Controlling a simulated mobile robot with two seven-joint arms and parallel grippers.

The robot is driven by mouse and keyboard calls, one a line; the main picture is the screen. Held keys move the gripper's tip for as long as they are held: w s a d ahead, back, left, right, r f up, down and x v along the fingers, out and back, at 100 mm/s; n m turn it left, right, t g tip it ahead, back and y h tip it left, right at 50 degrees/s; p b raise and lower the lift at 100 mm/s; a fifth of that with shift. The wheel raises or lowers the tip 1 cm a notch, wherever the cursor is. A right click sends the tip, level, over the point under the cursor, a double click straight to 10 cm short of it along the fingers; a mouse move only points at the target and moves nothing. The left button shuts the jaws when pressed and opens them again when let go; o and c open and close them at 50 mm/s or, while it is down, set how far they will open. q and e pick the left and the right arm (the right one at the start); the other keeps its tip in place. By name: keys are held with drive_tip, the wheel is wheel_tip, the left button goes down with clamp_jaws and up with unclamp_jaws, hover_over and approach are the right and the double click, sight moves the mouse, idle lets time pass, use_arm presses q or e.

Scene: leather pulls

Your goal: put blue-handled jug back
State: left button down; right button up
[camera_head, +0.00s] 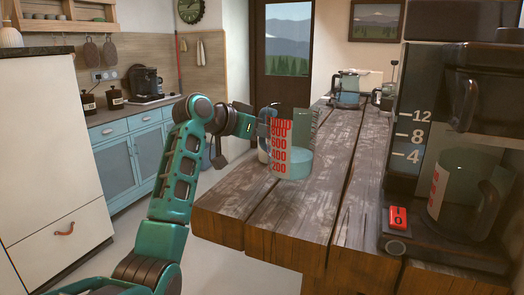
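A clear measuring jug (293,148) with large red numbers and bluish contents is upright near the left side of the wooden table. My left gripper (264,126) is at this handle. The fingertips are small and partly hidden, so I cannot tell whether they are closed around it. I cannot tell whether the jug's base touches the table. My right gripper is not in view.
A dark coffee machine (446,130) holding a glass jug (458,196) stands at the table's right. Another appliance (348,85) is at the table's far end. The plank table (310,215) is clear between them. A white cabinet (45,160) stands left.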

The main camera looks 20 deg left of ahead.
sight(261, 146)
use_arm(q)
drive_tip(key=shift+f, duration=2.15)
drive_tip(key=shift+f, duration=0.1)
drive_tip(key=c, duration=1)
unclamp_jaws()
drive_tip(key=shift+f, duration=0.15)
drive_tip(key=shift+o, duration=0.2)
drive_tip(key=shift+s+r, duration=0.1)
drive_tip(key=shift+r, duration=0.1)
drive_tip(key=v, duration=1.2)
